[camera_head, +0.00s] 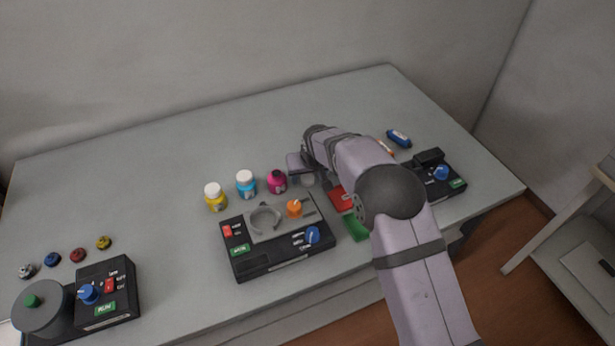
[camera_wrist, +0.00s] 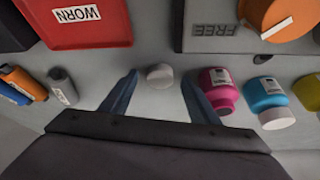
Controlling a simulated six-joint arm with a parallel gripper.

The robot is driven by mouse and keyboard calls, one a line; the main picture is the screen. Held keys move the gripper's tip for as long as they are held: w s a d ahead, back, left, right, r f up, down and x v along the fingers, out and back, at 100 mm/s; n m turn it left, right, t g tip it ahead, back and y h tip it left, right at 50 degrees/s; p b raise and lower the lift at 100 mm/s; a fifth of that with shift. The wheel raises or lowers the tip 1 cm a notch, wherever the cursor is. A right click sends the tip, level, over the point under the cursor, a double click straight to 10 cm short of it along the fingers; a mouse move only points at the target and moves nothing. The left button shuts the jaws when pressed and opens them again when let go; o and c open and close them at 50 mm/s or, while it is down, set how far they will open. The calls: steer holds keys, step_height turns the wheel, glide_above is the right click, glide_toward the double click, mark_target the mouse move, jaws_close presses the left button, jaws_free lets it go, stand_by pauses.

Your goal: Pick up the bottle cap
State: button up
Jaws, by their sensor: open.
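The bottle cap (camera_wrist: 159,71) is a small white disc on the grey table, seen in the wrist view between my two fingertips. In the head view it is a pale round shape (camera_head: 308,181) just right of the magenta bottle. My gripper (camera_wrist: 160,78) is open, with one finger on each side of the cap and a gap on both sides. In the head view my gripper (camera_head: 299,165) is partly hidden by my arm. The magenta bottle (camera_wrist: 218,85) shows no white cap and stands close to the right finger.
A cyan bottle (camera_head: 246,185) and a yellow bottle (camera_head: 215,198), both white-capped, stand left of the magenta one. A black device (camera_head: 275,262) lies in front. A red tray (camera_wrist: 100,25) marked WORN and several cylinders (camera_wrist: 62,86) are nearby. The table's back is clear.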

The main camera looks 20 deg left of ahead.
mark_target(308, 180)
steer(key=shift+f, duration=0.1)
steer(key=c, duration=1.1)
step_height(308, 180, up, 10)
steer(key=b, duration=0.2)
steer(key=s+a+r+p, duration=0.3)
steer(key=s+a+p, duration=0.2)
steer(key=p, duration=0.7)
steer(key=shift+s+a+r, duration=0.3)
steer(key=shift+a, duration=0.8)
